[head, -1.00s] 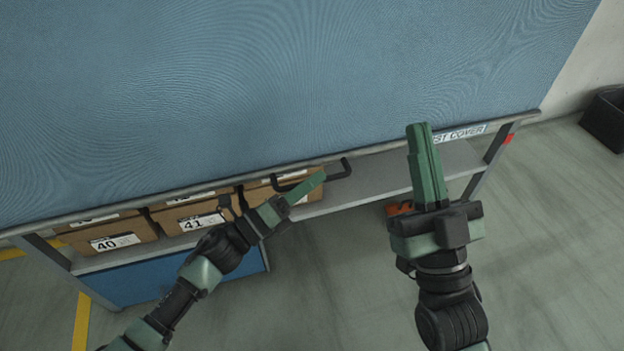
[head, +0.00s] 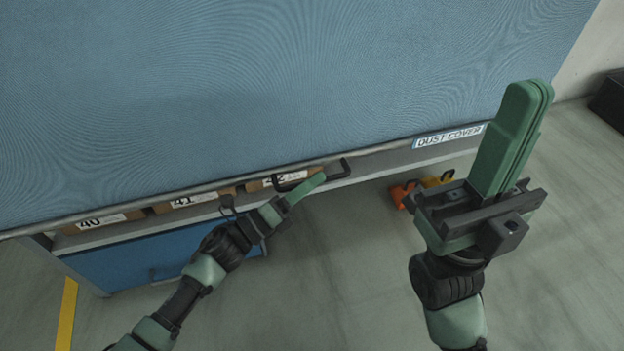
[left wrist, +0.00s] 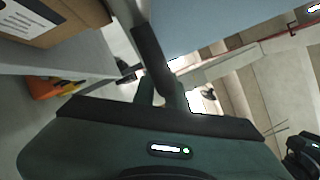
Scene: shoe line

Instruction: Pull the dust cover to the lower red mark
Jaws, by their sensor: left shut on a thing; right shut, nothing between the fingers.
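The blue dust cover (head: 260,90) hangs in front of the shelf, with a grey bar along its bottom edge. A "DUST COVER" label (head: 448,136) sits near the bar's right end. A black handle (head: 347,167) is fixed at the bar. My left gripper (head: 308,187) is shut on the handle. In the left wrist view the dark handle (left wrist: 150,58) runs up from between the fingers, beside the blue cover (left wrist: 205,16). My right gripper (head: 525,125) is shut, empty and raised in front of the cover's right end. I see no red mark now.
Cardboard boxes labelled 40 (head: 92,222), 41 and 42 stand on a shelf, partly hidden by the cover. A blue panel (head: 120,264) is below. Orange and yellow objects (head: 440,179) lie behind my right gripper. The floor in front is mostly clear.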

